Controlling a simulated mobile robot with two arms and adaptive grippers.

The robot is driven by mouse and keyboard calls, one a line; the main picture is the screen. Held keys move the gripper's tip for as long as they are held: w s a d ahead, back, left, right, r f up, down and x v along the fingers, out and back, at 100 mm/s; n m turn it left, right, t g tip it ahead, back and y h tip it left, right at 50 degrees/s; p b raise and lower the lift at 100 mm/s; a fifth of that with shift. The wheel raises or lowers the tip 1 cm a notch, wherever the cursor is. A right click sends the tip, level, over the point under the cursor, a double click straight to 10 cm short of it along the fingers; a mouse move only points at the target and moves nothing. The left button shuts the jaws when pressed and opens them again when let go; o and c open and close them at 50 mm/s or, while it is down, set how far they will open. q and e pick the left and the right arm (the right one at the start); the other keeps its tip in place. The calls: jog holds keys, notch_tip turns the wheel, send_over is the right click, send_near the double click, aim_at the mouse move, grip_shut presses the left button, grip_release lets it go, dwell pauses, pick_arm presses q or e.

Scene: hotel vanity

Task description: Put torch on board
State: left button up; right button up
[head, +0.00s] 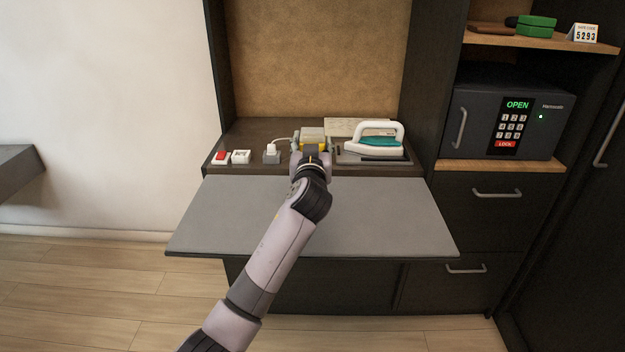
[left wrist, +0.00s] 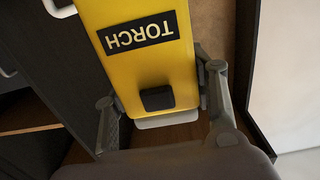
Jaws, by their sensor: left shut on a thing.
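My left gripper (head: 311,148) is over the back counter, between the white plug and the iron, and is shut on the yellow torch (head: 322,147). In the left wrist view the torch (left wrist: 145,70) sits between the two grey fingers, with a black "TORCH" label upside down and a black button. My wrist hides most of it in the head view; I cannot tell whether it touches the counter. A pale wooden board (head: 345,125) lies at the back, behind the iron and right of the gripper, partly hidden. My right gripper is not in view.
A white and teal iron (head: 376,141) stands right of the gripper. A red switch (head: 221,157), a white socket (head: 241,157) and a plug with a cable (head: 272,152) are to the left. The grey fold-down panel (head: 390,215) is bare. An open-marked safe (head: 505,120) is at right.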

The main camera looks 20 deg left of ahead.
pick_arm(q)
notch_tip(320, 180, down, 9)
jog(key=shift+f, duration=0.15)
dwell(0.4)
jog(key=o, duration=1.3)
jog(key=shift+o, duration=0.2)
jog(key=b+v, duration=0.1)
jog(key=v, duration=1.1)
jog(key=shift+b, duration=0.3)
